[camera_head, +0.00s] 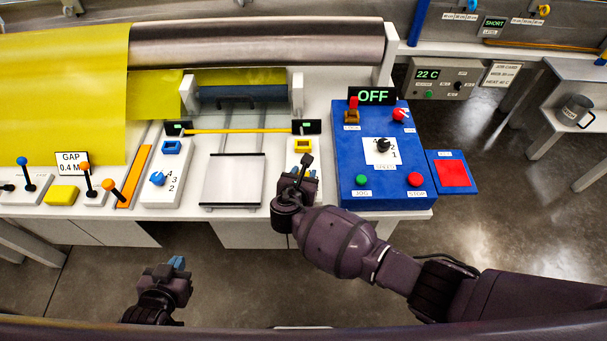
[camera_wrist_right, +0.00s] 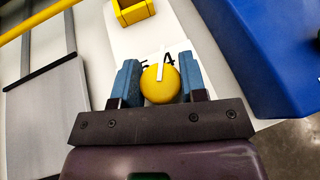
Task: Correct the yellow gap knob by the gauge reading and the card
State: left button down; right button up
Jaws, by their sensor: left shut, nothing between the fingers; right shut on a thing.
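My right gripper (camera_head: 302,172) is shut on the yellow gap knob (camera_wrist_right: 160,84); the right wrist view shows the knob between its blue fingertips (camera_wrist_right: 160,82). In the head view the gripper hides the knob. The knob's white mark points up, close to a 4 on the white dial plate (camera_wrist_right: 170,42); a partly hidden figure is left of it. A card (camera_head: 72,162) reads GAP 0.4 M, its end hard to see. Small black gauges, a left one (camera_head: 178,128) and a right one (camera_head: 306,127), have unreadable green displays. My left gripper (camera_head: 176,266) is shut and empty, clear of the bench.
A blue control box (camera_head: 350,185) showing OFF stands right of the right gripper. A blue knob (camera_head: 157,178) is left of the silver plate (camera_head: 232,180). Upright levers (camera_head: 87,180) stand at the far left. The floor before the bench is open.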

jog(key=o, duration=0.9)
jog(key=shift+o, duration=0.2)
jog(key=shift+s+a+r, duration=0.15)
jog(key=shift+s+r, duration=0.15)
jog(key=shift+s, duration=0.2)
jog(key=p+v, duration=0.2)
jog(key=v, duration=0.7)
jog(key=shift+s, duration=0.3)
jog(key=shift+a, duration=0.1)
